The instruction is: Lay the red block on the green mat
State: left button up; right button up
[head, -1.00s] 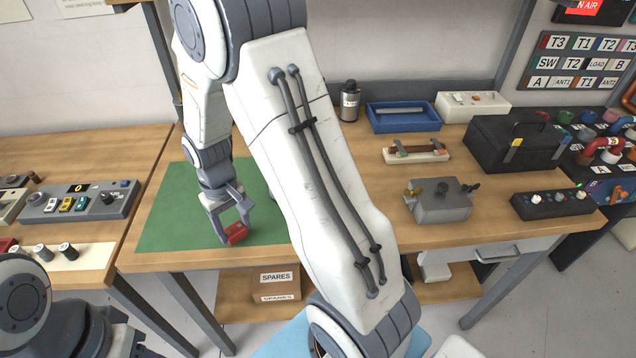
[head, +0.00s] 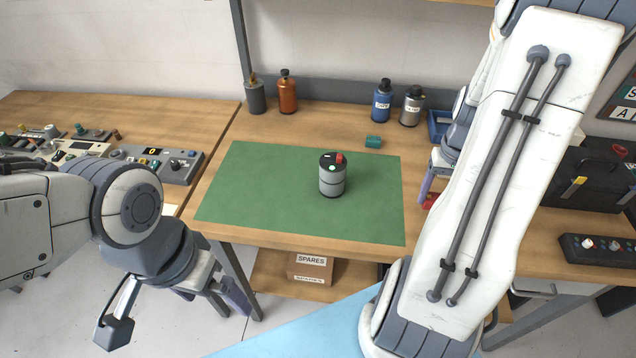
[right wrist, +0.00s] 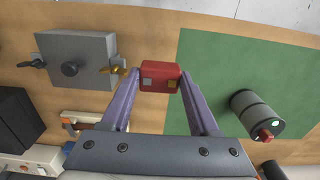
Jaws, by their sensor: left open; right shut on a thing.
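The red block (head: 431,200) shows in small part in the head view, right of the green mat (head: 240,200). My right gripper (head: 428,190) is shut on it, mostly hidden by my arm. In the right wrist view the red block (right wrist: 160,77) sits between the fingertips of my right gripper (right wrist: 160,80), over bare wood just beside the edge of the green mat (right wrist: 220,60). My left gripper (head: 175,312) is open and empty, low in front of the tables.
A grey canister (head: 332,178) with a red-marked black top stands on the mat, right of its middle; the mat's left part is clear. Bottles (head: 287,92) stand at the back. A grey box (right wrist: 75,58) is beside the block.

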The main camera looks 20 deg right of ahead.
jog(key=w+a+f+p, duration=0.1)
jog(key=w+a+f, duration=0.1)
jog(key=w, duration=0.1)
jog(key=w+a+f+p, duration=0.1)
jog(key=w+a+f, duration=0.1)
jog(key=w+a+f+p, duration=0.1)
jog(key=w+a+f, duration=0.1)
jog(key=w+a, duration=0.1)
jog(key=shift+w+f, duration=0.3)
jog(key=shift+w+a+f, duration=0.1)
jog(key=shift+f, duration=0.4)
notch_tip(320, 180, down, 3)
jog(key=shift+p, duration=0.6)
jog(key=shift+f, duration=0.2)
jog(key=shift+f, duration=0.2)
jog(key=o, duration=1.4)
jog(key=shift+c, duration=0.2)
jog(key=shift+r, duration=0.1)
